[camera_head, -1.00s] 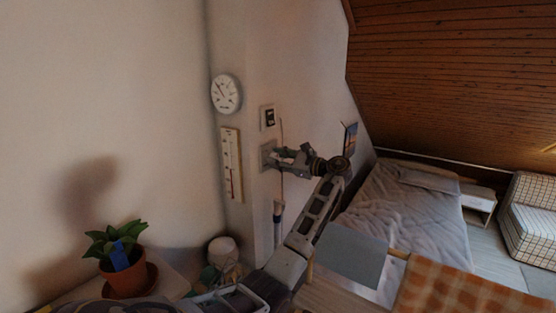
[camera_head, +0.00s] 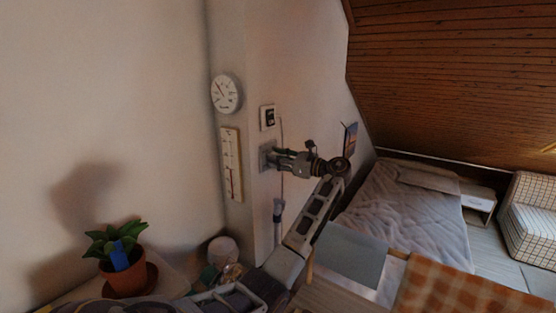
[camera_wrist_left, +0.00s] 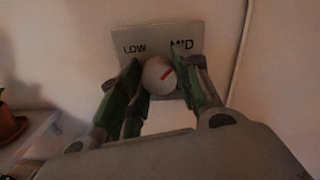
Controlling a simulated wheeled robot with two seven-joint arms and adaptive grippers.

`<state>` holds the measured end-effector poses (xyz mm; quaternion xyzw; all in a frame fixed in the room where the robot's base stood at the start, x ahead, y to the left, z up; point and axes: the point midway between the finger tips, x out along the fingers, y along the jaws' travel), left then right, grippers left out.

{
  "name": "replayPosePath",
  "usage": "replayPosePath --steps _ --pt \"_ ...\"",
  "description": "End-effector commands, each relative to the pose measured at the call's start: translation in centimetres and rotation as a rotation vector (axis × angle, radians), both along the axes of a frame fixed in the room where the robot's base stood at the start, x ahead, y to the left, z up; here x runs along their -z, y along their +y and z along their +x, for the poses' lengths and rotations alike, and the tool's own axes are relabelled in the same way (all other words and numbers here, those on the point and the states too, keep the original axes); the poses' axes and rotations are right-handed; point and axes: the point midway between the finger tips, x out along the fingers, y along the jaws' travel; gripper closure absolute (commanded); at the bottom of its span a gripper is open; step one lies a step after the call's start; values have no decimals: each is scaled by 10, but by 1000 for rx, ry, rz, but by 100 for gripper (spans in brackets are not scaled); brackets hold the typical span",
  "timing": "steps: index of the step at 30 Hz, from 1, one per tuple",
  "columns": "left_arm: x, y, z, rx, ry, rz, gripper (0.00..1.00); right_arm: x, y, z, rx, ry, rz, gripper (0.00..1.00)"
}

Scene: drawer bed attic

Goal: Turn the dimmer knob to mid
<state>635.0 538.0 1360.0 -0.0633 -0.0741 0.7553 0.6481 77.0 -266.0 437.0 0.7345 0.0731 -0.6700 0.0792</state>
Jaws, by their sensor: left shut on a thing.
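The dimmer is a pale grey plate (camera_wrist_left: 150,38) on the wall, with LOW at its left and MID at its right. It also shows in the head view (camera_head: 264,157). Its round pale knob (camera_wrist_left: 155,82) has a red mark that points up and right, toward MID. My left gripper (camera_wrist_left: 164,84) is shut on the knob, its green-padded fingers on either side. In the head view the left gripper (camera_head: 274,157) meets the plate, and the knob is hidden there. Any label further right on the plate is hidden or out of frame. My right gripper is not in view.
A wall switch (camera_head: 267,118) is just above the dimmer, with a cord hanging beside it. A round dial (camera_head: 225,94) and a thermometer strip (camera_head: 231,164) hang to the left. A potted plant (camera_head: 128,276) stands at lower left. A bed (camera_head: 400,210) is at right.

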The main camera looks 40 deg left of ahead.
Motion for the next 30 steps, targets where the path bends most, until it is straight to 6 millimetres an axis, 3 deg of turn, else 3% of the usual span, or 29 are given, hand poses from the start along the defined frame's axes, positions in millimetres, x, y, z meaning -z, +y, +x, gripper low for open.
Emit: replayPosePath --steps 5,6,11,23,30 --pt "2 0 0 0 1 -2 91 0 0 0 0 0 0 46" --pt "2 0 0 0 1 -2 63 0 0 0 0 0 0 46" --pt "1 0 0 0 0 -1 44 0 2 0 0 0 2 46" --pt "0 -2 0 0 -1 -1 44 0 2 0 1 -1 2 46" --pt "0 -18 3 2 -1 0 44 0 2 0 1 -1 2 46"
